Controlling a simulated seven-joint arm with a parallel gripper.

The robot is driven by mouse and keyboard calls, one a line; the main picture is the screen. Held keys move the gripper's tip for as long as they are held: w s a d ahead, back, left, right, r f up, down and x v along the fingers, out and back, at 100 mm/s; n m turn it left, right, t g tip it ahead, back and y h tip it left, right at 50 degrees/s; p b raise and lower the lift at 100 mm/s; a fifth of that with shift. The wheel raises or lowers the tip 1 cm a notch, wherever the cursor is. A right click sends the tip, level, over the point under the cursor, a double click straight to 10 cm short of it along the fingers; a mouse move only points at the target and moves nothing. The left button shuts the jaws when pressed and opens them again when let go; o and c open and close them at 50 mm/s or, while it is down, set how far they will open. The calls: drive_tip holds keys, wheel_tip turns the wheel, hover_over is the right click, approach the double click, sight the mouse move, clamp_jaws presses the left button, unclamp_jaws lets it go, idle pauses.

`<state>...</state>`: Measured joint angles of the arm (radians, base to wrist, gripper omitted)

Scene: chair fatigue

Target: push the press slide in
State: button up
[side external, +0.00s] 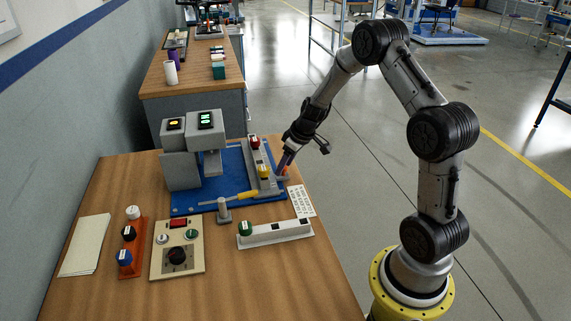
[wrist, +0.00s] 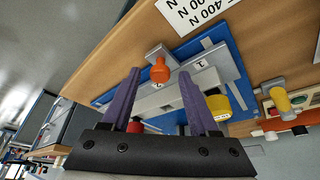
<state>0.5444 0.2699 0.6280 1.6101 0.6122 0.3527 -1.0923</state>
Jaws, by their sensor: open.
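The press is a grey block (side external: 183,168) with two small displays, standing on a blue base plate (side external: 235,160). A long grey slide (side external: 266,178) lies along the plate's right side, carrying a red-topped piece (side external: 254,142) and a yellow one (side external: 264,171). My gripper (side external: 284,168) reaches down at the knob. In the wrist view its purple fingers (wrist: 160,74) are open, with the knob seen between their tips. I cannot tell whether they touch it.
A yellow-handled lever (side external: 246,195) is at the plate's front edge. A grey rail with a green knob (side external: 245,228), a control box (side external: 177,248) and an orange rack (side external: 130,247) stand in front. A printed card (side external: 301,201) lies by the table's right edge.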

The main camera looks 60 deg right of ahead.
drive_tip(key=shift+c, duration=0.3)
clamp_jaws()
idle(1.1)
